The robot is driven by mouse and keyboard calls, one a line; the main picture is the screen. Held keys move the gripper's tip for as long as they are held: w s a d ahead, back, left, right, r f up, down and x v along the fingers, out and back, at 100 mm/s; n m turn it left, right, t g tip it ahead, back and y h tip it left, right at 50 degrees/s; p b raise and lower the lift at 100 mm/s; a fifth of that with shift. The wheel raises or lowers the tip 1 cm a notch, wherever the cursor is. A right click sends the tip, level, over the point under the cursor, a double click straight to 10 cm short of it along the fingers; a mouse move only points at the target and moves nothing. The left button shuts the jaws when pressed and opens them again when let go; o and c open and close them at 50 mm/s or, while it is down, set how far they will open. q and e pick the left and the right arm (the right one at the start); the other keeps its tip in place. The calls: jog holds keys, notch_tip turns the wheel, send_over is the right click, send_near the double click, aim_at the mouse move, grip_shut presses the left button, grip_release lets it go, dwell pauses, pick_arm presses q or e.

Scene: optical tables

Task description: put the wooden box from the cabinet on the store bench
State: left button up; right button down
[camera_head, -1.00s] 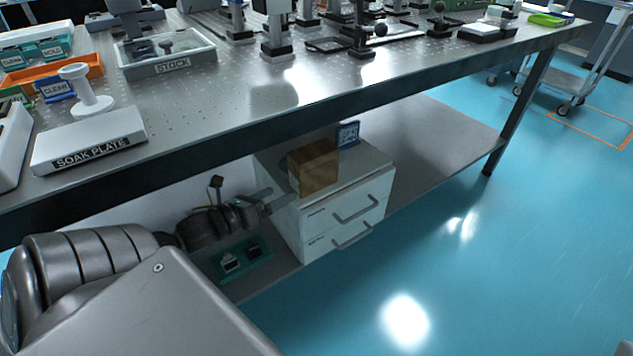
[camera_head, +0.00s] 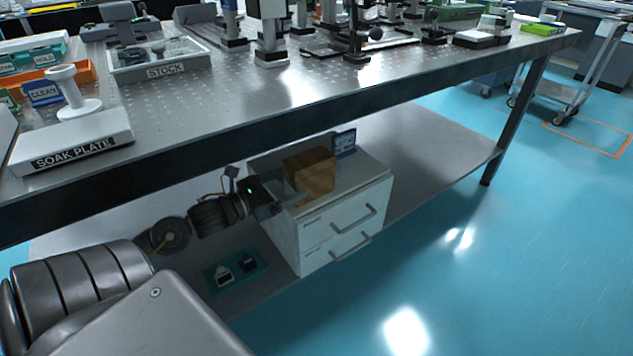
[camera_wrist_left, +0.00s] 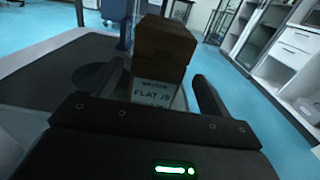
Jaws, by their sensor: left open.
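The brown wooden box (camera_head: 312,172) sits on top of the white two-drawer cabinet (camera_head: 340,222), on the shelf under the bench. My left gripper (camera_head: 287,198) is open at the box's left side, its fingers level with the box. In the left wrist view, the box (camera_wrist_left: 163,42) stands straight ahead, between the lines of the open fingers (camera_wrist_left: 159,70). A white label reading "FLAT" shows below its brown upper part. I cannot tell whether the fingers touch the box. My right gripper is not in view.
The perforated bench top (camera_head: 300,92) overhangs the cabinet and my left arm closely. A small blue sign (camera_head: 344,143) stands behind the box. A green mat (camera_head: 235,273) with small items lies left of the cabinet. The lower shelf (camera_head: 435,150) is clear to the right.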

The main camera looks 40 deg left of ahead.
aim_at(303, 175)
pick_arm(q)
jog(key=shift+b+x, duration=0.55)
jog(key=shift+x, duration=2.05)
jog(key=shift+a+r, duration=0.1)
jog(key=shift+r, duration=0.05)
jog(key=shift+r, duration=0.15)
jog(key=c, duration=1.5)
